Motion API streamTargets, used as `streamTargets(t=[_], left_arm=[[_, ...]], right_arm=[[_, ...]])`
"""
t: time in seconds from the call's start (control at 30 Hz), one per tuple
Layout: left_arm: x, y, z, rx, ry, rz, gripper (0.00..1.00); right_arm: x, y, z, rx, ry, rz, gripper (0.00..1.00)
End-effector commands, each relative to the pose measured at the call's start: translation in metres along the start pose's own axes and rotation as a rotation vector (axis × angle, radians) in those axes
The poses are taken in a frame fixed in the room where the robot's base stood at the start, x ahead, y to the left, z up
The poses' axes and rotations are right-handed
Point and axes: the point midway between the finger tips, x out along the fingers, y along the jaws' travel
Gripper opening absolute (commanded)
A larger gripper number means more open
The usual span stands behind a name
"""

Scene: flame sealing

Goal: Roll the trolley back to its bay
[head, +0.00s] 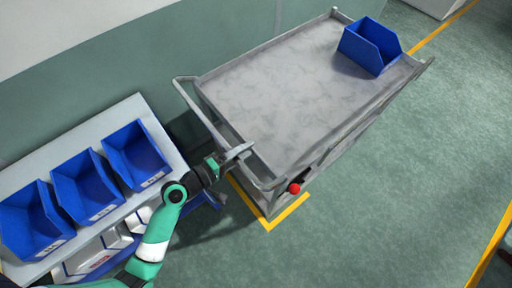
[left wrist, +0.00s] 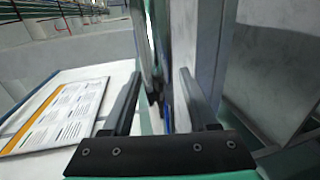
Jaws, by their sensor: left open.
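The grey metal trolley (head: 290,90) stands on the floor along the wall in the head view. Its push handle (head: 190,101) faces the lower left. A red knob (head: 294,188) sits at its near end. A yellow floor marking (head: 283,214) forms a corner at the trolley's near end. My left gripper (head: 240,153) is at the handle, near the middle of its bar. In the left wrist view, its two fingers (left wrist: 160,100) are apart, with upright grey surfaces showing beyond and between them. I cannot tell whether they touch the handle. My right gripper is out of view.
A blue bin (head: 370,45) stands on the trolley's far end. A pale rack (head: 150,110) with several blue bins is at the left, close to my left arm. Green floor (head: 420,150) is open to the right, with yellow lines (head: 492,245) farther right.

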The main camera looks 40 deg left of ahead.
Motion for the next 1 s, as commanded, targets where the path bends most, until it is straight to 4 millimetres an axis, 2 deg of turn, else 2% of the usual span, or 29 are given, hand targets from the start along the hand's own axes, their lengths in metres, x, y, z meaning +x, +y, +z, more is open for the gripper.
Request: streamTargets(t=[0.2,0.27,0.53,1.0], left_arm=[[0.0002,0.0,-0.0002,0.0,0.001,0.0,0.59],[0.0002,0.0,-0.0002,0.0,0.001,0.0,0.5],[0.0002,0.0,-0.0002,0.0,0.001,0.0,0.02],[0.0002,-0.0001,-0.0001,0.0,0.0,0.0,0.0]], right_arm=[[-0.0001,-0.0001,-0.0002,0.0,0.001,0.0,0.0],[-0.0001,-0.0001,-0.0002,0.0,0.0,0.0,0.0],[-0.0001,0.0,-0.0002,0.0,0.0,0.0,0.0],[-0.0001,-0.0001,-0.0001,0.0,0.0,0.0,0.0]])
